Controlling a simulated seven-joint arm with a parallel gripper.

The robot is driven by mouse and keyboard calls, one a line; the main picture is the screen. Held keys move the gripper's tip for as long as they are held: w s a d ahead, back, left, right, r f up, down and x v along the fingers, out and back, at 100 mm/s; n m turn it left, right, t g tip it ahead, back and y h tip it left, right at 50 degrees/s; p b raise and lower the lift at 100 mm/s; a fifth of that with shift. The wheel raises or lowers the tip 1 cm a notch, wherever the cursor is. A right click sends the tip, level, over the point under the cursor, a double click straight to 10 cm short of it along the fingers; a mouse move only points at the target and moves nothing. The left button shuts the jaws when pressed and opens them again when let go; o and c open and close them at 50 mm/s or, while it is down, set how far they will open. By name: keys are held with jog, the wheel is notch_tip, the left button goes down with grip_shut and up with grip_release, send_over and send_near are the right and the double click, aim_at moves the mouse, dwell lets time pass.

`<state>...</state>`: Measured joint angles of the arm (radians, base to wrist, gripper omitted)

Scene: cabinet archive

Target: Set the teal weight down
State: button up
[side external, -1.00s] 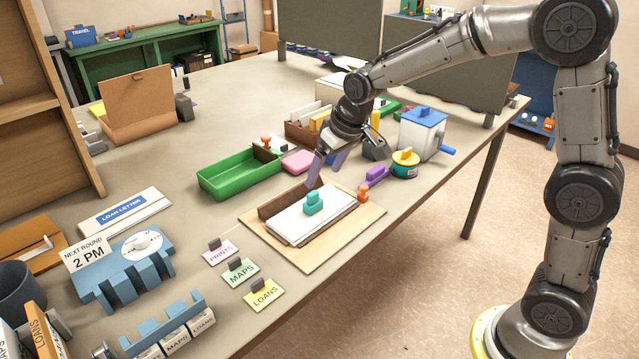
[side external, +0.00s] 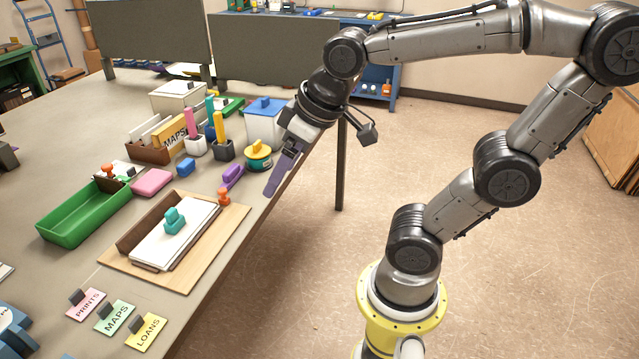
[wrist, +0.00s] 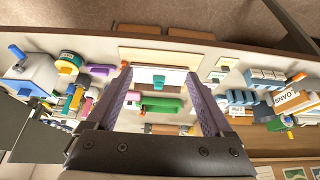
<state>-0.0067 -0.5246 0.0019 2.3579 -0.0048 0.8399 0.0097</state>
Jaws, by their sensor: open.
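The teal weight (side external: 174,220) sits on a stack of white paper (side external: 180,240) that lies in a brown holder on a tan board (side external: 228,228) near the table's front edge. My gripper (side external: 282,178) is open and empty, above and to the right of the weight, by the table's edge and clear of it. In the wrist view the teal weight (wrist: 158,82) shows between the two purple fingers, apart from both of them.
An orange stamp (side external: 224,196), a purple block (side external: 232,175) and a yellow-and-green tin (side external: 258,157) stand between the board and my gripper. A green tray (side external: 82,212) and a pink block (side external: 152,182) lie left. Label cards (side external: 117,317) lie in front.

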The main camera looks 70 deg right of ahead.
jog(key=s+f, duration=0.1)
jog(key=s, duration=0.5)
jog(key=shift+s+f, duration=0.2)
jog(key=shift+f, duration=0.2)
dwell(0.8)
